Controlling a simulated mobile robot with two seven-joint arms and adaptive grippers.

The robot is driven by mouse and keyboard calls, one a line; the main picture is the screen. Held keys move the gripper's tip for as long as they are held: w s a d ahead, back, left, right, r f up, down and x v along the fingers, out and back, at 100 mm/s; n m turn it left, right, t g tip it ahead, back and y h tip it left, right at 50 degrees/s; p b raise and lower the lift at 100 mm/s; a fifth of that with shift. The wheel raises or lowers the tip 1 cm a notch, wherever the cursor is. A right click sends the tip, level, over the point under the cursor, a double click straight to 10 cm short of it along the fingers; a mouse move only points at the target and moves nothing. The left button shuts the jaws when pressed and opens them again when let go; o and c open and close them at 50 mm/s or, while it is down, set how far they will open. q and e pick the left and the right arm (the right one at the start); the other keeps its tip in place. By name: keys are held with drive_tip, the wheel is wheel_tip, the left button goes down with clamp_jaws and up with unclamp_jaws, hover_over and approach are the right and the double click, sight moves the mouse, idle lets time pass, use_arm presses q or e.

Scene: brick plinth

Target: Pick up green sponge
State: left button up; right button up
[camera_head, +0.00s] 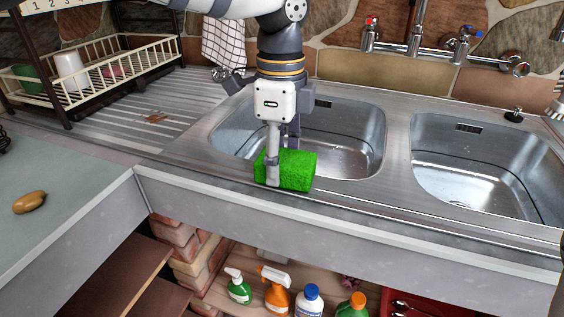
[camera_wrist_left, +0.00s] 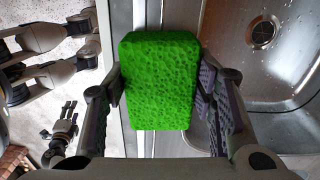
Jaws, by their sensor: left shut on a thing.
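The green sponge (camera_head: 297,170) is a bright green block at the front rim of the left sink basin in the head view. My left gripper (camera_head: 279,167) comes down over it from above, with one finger in front of the sponge and the other behind. In the left wrist view the sponge (camera_wrist_left: 159,82) sits between the two fingers of my left gripper (camera_wrist_left: 160,95), which are shut on it. I cannot tell whether the sponge is clear of the rim. My right gripper is not identifiable in the head view.
The left basin (camera_head: 345,140) and right basin (camera_head: 480,165) are empty. Taps (camera_head: 415,40) stand behind them. A dish rack (camera_head: 100,70) with cups is at the back left. A brown potato-like object (camera_head: 29,202) lies on the left counter. Several bottles (camera_head: 278,295) stand on the shelf below.

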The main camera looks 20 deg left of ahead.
sight(280, 158)
use_arm(q)
drive_tip(key=r, duration=0.3)
drive_tip(key=shift+s+d+r, duration=0.15)
drive_tip(key=shift+s+r, duration=0.15)
drive_tip(key=shift+r, duration=0.1)
drive_tip(key=s+d+r+p, duration=0.1)
drive_tip(key=s+d+r, duration=0.4)
drive_tip(key=s+r, duration=0.3)
drive_tip(key=s, duration=0.4)
drive_tip(key=shift+s+r+p, duration=0.2)
drive_tip(key=shift+r+p, duration=0.1)
drive_tip(key=shift+p, duration=0.1)
use_arm(e)
drive_tip(key=w+r+t, duration=0.1)
drive_tip(key=w+r, duration=0.1)
drive_tip(key=shift+w+r, duration=0.25)
drive_tip(key=shift+w, duration=0.1)
